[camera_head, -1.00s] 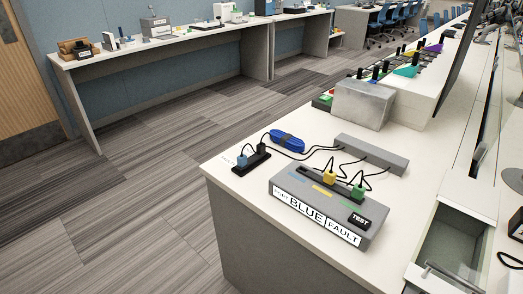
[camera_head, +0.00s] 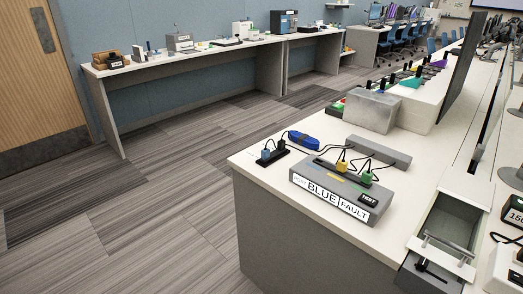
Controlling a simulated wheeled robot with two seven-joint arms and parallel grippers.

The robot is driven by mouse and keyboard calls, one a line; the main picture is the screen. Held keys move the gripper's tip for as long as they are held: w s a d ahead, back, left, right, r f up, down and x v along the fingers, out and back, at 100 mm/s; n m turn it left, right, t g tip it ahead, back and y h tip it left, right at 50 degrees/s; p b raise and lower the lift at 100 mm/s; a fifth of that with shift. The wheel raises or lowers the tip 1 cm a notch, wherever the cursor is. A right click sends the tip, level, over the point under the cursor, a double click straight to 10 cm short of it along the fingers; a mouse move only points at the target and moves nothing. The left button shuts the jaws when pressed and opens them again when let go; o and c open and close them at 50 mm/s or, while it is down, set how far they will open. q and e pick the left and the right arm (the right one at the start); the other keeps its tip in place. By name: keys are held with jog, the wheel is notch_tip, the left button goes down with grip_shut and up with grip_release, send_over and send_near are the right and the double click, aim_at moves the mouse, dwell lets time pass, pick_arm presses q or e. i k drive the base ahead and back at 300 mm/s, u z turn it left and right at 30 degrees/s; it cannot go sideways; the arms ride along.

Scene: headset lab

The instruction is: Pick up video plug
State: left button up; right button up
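No part labelled as a video plug can be made out. On the near white bench, a blue plug (camera_head: 265,155) and a black plug (camera_head: 281,144) stand in a black holder (camera_head: 272,159) at the left edge. A yellow plug (camera_head: 342,166) and a green plug (camera_head: 367,177) stand upright in a grey box (camera_head: 338,193) marked "BLUE FAULT" and "TEST". Black cables run from these two to a long grey bar (camera_head: 378,152) behind. Neither gripper is in view.
A grey block (camera_head: 371,110) and a raised shelf with coloured parts stand farther back. An open grey bin (camera_head: 450,222) with a metal handle is at right. Striped carpet left of the bench is clear. A far bench (camera_head: 190,55) lines the blue wall.

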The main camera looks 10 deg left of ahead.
aim_at(281, 143)
jog(key=u, duration=1.15)
jog(key=i, duration=0.85)
jog(key=z, duration=0.7)
